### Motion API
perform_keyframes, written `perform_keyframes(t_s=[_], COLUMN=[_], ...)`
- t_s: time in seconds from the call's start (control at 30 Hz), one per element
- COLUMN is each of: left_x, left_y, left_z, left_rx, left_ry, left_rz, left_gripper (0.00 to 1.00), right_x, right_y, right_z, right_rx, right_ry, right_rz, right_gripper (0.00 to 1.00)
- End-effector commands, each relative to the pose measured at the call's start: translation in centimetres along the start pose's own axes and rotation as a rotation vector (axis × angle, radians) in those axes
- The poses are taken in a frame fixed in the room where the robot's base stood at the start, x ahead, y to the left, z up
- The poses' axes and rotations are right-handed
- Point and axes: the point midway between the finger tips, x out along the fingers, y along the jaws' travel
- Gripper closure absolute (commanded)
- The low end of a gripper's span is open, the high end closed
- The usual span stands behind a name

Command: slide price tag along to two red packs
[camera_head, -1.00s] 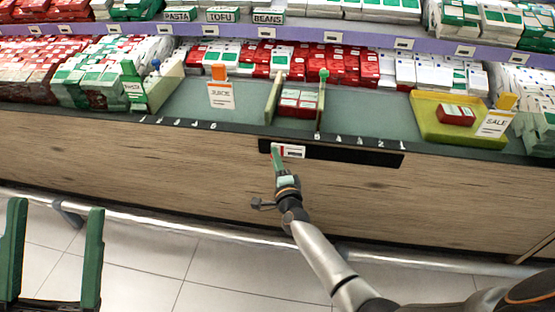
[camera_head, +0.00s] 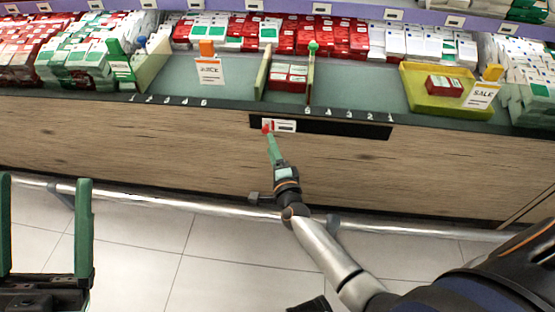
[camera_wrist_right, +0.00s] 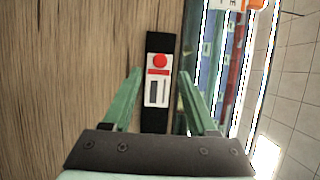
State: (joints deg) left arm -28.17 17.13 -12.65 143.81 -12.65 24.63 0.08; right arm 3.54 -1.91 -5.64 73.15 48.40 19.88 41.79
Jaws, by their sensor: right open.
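The price tag (camera_head: 285,126), white with a red round spot, sits at the left end of a black rail (camera_head: 345,129) on the shelf front. Two red packs (camera_head: 288,82) stand above it between two upright dividers. My right gripper (camera_head: 269,138) is at the tag's left end. In the right wrist view my right gripper (camera_wrist_right: 160,75) is open, its green fingers on either side of the tag (camera_wrist_right: 157,88); I cannot tell whether they touch it. My left gripper (camera_head: 44,182) is open and empty at the lower left, away from the shelf.
The rail is bare to the right of the tag. A yellow-green tray (camera_head: 415,100) holds a red pack beside a SALE sign (camera_head: 481,95). A JUICE sign (camera_head: 209,72) stands left of the dividers. A metal bar (camera_head: 150,201) runs along the shelf's foot.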

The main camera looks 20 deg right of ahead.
Motion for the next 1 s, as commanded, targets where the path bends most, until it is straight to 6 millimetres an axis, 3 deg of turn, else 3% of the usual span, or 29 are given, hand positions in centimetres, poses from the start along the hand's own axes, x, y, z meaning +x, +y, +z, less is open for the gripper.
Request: perform_keyframes(t_s=[0.1, 0.33, 1.0], left_x=[0.7, 1.0, 1.1], left_y=[-0.5, -0.7, -0.8], left_z=[-0.7, -1.0, -1.1], left_rx=[0.011, 0.02, 0.021], left_ry=[0.002, -0.002, 0.0], left_rz=[-0.004, -0.009, -0.013], left_gripper=[0.23, 0.23, 0.23], right_x=[-2.6, -5.8, -6.5], right_y=[-0.2, -0.1, -0.1], right_z=[0.0, 0.0, 0.0], right_rx=[-0.001, -0.001, -0.003], right_ry=[-0.001, -0.001, -0.001], right_rz=[0.003, 0.001, -0.002], right_gripper=[0.42, 0.42, 0.42])
